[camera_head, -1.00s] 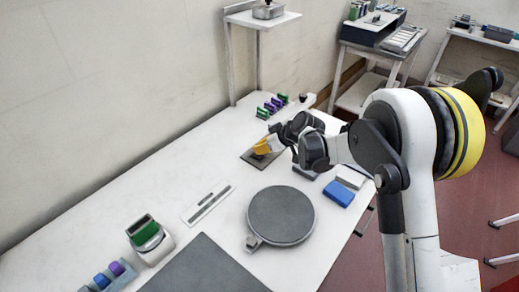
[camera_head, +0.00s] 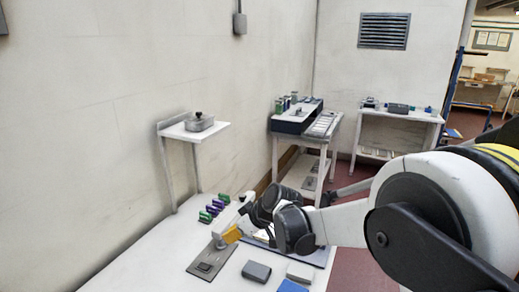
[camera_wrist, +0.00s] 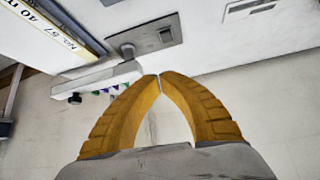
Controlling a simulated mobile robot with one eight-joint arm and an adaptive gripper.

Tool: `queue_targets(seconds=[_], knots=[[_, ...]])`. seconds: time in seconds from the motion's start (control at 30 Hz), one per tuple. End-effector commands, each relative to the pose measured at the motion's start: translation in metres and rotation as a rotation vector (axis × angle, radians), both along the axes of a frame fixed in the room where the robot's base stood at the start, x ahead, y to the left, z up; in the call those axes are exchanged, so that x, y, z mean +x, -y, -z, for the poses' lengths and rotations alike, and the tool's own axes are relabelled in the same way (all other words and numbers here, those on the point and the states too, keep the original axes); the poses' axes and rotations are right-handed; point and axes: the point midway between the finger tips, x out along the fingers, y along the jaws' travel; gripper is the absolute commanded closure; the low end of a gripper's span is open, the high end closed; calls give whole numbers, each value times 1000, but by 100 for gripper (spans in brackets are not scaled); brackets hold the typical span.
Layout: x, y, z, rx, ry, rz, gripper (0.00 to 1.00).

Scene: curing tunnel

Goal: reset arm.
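My gripper (camera_head: 231,235) shows its yellow fingers over the white table, by the far end of a small grey plate (camera_head: 195,268). In the wrist view, the two yellow fingers of my gripper (camera_wrist: 160,75) curve in until their tips meet. Nothing is held between them. The wrist view also shows the grey plate (camera_wrist: 172,42) with a dark square on it, beyond the fingertips.
Several green and purple pieces (camera_head: 212,210) stand in a row near the wall. A dark grey block (camera_head: 257,272), a white block (camera_head: 300,272) and a blue block (camera_head: 292,286) lie nearby. A wall-side shelf (camera_head: 180,133) holds a lidded metal pot (camera_head: 199,122).

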Motion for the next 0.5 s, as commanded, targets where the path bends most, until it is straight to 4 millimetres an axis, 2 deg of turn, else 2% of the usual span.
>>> queue_targets(seconds=[0.03,0.1,0.2,0.33,0.5], knots=[[-11,22,-17,-12,-11,55,100],[-27,53,-37,-27,-31,145,100],[-55,97,-61,-48,-55,274,100],[-98,151,-81,-66,-78,444,100],[-161,215,-90,-80,-94,664,100]])
